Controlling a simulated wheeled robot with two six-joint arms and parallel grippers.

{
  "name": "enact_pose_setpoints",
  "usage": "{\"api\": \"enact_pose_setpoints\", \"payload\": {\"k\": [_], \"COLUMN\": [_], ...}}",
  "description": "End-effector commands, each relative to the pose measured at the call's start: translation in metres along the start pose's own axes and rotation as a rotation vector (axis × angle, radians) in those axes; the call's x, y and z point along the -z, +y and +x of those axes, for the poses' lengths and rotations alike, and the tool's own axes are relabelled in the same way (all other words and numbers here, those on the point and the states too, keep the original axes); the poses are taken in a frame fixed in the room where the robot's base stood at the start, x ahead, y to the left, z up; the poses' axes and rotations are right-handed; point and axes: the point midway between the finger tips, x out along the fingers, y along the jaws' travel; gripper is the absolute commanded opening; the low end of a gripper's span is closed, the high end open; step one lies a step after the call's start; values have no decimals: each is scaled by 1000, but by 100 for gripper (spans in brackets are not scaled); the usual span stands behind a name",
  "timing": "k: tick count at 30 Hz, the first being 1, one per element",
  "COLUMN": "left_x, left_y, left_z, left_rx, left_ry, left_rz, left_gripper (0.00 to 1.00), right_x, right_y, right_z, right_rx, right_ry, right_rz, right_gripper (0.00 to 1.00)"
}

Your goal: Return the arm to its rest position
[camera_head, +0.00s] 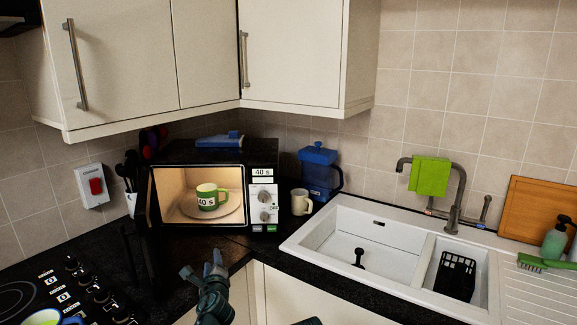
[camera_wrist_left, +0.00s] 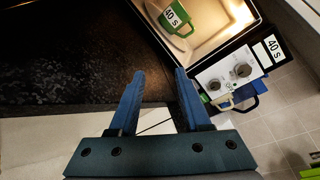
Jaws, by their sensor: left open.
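My left gripper (camera_head: 214,265) is in front of the microwave and below its opening in the head view. In the left wrist view its two blue fingers (camera_wrist_left: 159,75) stand apart with nothing between them. The microwave (camera_head: 262,157) is open and lit inside. A green and white mug (camera_head: 209,199) labelled "40 s" stands upright on the turntable inside. The mug also shows at the top of the left wrist view (camera_wrist_left: 177,17), apart from the fingers.
A cream mug (camera_head: 301,202) and a blue jug (camera_head: 319,172) stand right of the microwave. A white sink (camera_head: 337,233) with a tap is further right. A hob (camera_head: 20,297) is at lower left. Dark worktop (camera_head: 190,253) lies before the microwave. Cupboards (camera_head: 290,55) hang above.

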Motion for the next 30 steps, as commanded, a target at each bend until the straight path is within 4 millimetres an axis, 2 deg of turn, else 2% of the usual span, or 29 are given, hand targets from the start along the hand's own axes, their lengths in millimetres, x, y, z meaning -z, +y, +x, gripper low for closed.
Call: {"api": "enact_pose_setpoints", "payload": {"k": [1, 5, 8, 9, 13, 15, 18, 21, 23, 30], "left_x": [5, 37, 73, 88, 128, 142, 154, 160, 162, 163], "left_y": [4, 37, 60, 68, 83, 85, 86, 86, 86, 87], "left_z": [-11, -48, -92, -113, -184, -216, -251, -273, -280, -284], "left_rx": [-78, -373, -637, -747, -1076, -1214, -1359, -1444, -1472, -1488], "left_ry": [6, 1, -27, -46, -133, -183, -247, -290, -305, -316], "left_rz": [-137, -563, -844, -938, -1144, -1200, -1237, -1249, -1252, -1254], "left_gripper": [48, 48, 48, 48, 48, 48, 48, 48, 48, 48], "right_x": [-1, -2, -2, -2, -3, -3, -4, -4, -4, -4], "right_y": [1, 2, 4, 4, 5, 5, 6, 6, 6, 6], "right_z": [-11, -26, -38, -42, -53, -57, -61, -62, -63, -62], "right_rx": [0, 0, 0, 0, 0, 0, 0, 0, 0, 0], "right_ry": [0, 0, 0, 0, 0, 0, 0, 0, 0, 0], "right_rz": [0, 0, 0, 0, 0, 0, 0, 0, 0, 0], "right_gripper": [50, 50, 50, 50, 50, 50, 50, 50, 50, 50]}}
